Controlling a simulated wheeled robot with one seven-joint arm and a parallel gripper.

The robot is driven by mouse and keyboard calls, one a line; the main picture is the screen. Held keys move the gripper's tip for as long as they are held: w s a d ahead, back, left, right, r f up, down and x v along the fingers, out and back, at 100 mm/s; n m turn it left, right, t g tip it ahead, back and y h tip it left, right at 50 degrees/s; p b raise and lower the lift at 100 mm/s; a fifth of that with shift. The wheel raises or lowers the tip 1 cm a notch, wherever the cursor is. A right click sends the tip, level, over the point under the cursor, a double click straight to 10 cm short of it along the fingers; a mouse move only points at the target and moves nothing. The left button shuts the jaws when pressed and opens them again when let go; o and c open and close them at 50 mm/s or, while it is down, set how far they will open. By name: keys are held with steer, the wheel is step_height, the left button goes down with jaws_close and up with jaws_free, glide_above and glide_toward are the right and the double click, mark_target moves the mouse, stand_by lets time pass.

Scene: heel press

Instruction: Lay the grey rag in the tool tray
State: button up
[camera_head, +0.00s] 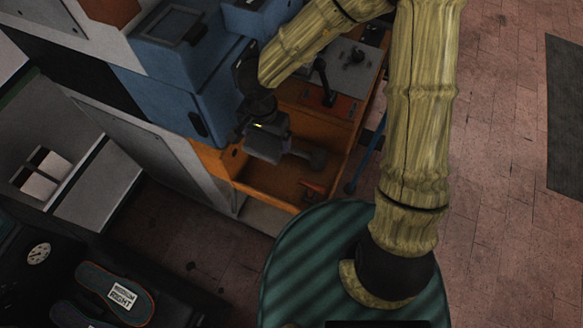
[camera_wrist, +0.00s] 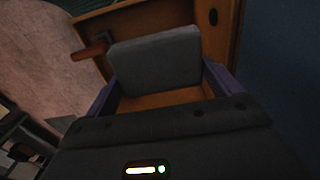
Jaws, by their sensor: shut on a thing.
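My gripper (camera_wrist: 160,86) is shut on the grey rag (camera_wrist: 155,62), which shows as a flat grey block between the two blue-purple fingers. In the head view my gripper (camera_head: 290,153) is inside the outline of the orange tool tray (camera_head: 262,180). The rag is small and dark there, at the finger end. The tray's orange floor and walls also show around the rag in the wrist view (camera_wrist: 218,35). I cannot tell whether the rag touches the tray floor.
Shoe soles (camera_head: 115,292) lie at lower left. Brick floor is open at right.

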steer(key=b, duration=0.6)
glide_above(272, 174)
step_height(272, 174, down, 14)
steer(key=shift+r, duration=0.2)
steer(key=shift+f+b, duration=1.1)
steer(key=shift+f, duration=1.15)
steer(key=shift+f, duration=0.15)
steer(key=o, duration=0.7)
step_height(272, 174, up, 12)
steer(key=p, duration=0.5)
steer(key=shift+p, duration=0.35)
